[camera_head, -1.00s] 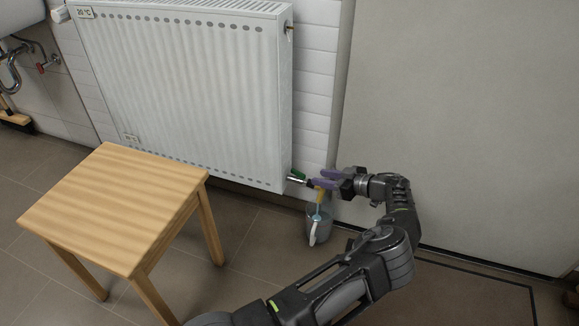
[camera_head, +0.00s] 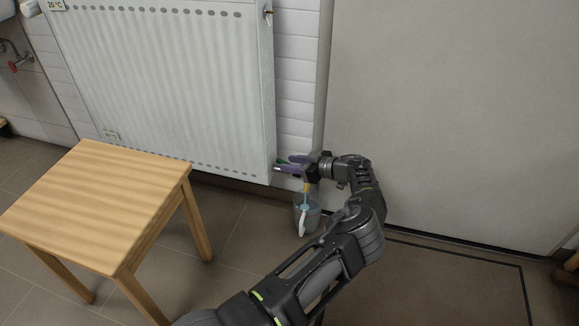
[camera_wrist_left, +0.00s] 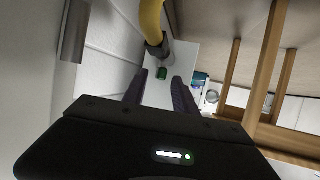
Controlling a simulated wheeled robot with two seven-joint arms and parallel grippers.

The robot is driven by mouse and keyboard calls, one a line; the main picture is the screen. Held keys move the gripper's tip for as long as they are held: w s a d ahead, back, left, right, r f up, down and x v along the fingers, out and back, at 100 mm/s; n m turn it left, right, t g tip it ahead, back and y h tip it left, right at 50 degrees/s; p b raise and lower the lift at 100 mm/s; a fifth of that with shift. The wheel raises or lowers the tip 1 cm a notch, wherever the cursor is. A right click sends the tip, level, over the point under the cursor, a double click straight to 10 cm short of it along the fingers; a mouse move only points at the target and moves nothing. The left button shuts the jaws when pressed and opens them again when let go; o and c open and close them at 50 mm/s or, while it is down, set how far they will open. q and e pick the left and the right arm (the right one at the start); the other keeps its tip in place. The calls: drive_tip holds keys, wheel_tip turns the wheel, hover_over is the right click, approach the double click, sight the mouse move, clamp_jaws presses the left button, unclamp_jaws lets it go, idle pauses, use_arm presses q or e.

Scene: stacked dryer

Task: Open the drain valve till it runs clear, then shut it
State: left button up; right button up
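The drain valve's green knob (camera_head: 283,162) sits at the lower right corner of the white radiator (camera_head: 165,85). It also shows in the left wrist view (camera_wrist_left: 162,73), between the fingertips of my left gripper (camera_wrist_left: 161,86). My left gripper (camera_head: 289,164) is open, its purple-grey fingers on either side of the knob's line; I cannot tell whether they touch it. A yellow hose (camera_wrist_left: 151,18) hangs from the valve fitting, partly hidden by the gripper in the head view. Below it stands a see-through jug (camera_head: 312,218) with a white handle and something light blue at its top. My right gripper is not in view.
A wooden stool (camera_head: 100,200) stands at the left, in front of the radiator. A plain pale wall panel (camera_head: 440,110) is behind the arm at the right. Tiled floor (camera_head: 240,235) is bare between the stool and the jug.

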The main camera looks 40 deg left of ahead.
use_arm(q)
drive_tip(key=shift+a+f, duration=0.15)
drive_tip(key=shift+a, duration=0.3)
drive_tip(key=shift+c, duration=0.3)
clamp_jaws()
